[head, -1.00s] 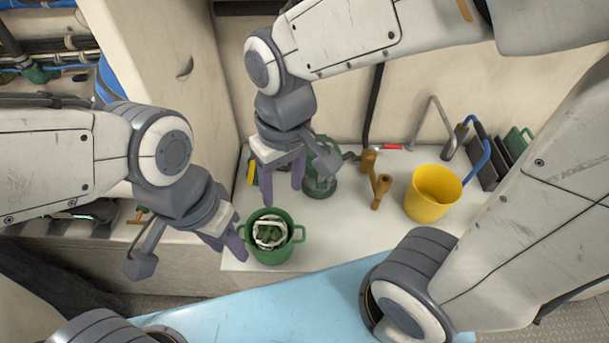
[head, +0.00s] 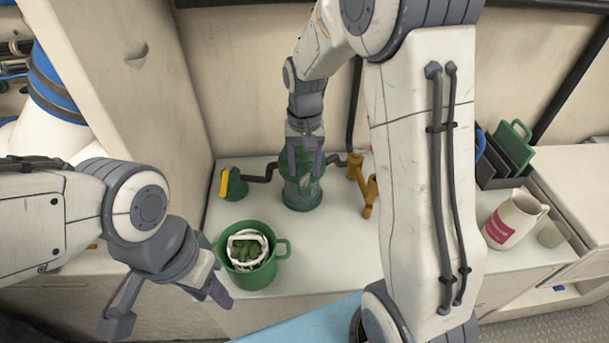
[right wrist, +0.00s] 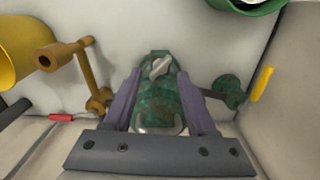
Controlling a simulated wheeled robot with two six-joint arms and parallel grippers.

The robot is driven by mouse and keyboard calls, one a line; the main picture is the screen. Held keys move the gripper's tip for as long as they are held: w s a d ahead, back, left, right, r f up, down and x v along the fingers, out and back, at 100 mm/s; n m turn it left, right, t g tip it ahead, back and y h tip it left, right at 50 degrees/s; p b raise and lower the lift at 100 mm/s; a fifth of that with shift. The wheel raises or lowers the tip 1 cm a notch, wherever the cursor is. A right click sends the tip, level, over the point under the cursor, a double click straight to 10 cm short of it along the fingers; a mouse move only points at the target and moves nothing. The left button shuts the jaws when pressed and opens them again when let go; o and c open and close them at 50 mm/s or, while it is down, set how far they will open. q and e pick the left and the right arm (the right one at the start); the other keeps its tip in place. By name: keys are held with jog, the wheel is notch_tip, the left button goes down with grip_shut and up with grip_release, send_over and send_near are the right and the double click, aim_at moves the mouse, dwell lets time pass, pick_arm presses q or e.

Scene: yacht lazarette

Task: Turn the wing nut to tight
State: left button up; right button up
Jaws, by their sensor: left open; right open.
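A pale grey wing nut (right wrist: 161,67) sits on the green strainer-like housing (right wrist: 157,98) in the right wrist view. In the head view the green housing (head: 302,190) stands on the white bench, and my right gripper hides its top. My right gripper (head: 305,165) points down at it from above, open. In the right wrist view its two purple fingers (right wrist: 160,85) lie to either side of the housing; I cannot tell whether they touch it. My left gripper (head: 215,285) is open and empty, beside the green pot at the lower left.
The green pot (head: 273,268) holds a white-rimmed item with green contents. Brown pipe fittings (head: 366,190) stand just right of the housing. A green fitting with a yellow handle (head: 224,183) is to its left. A yellow bucket (right wrist: 20,50) and a white jug (head: 513,220) stand farther off.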

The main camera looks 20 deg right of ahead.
aim_at(305, 176)
jog(key=shift+f, duration=1.5)
grip_shut()
jog(key=shift+r+m+p, duration=0.15)
jog(key=shift+m+p, duration=0.5)
jog(key=shift+m, duration=0.45)
jog(key=shift+m+p, duration=0.85)
jog(key=shift+m, duration=0.95)
grip_release()
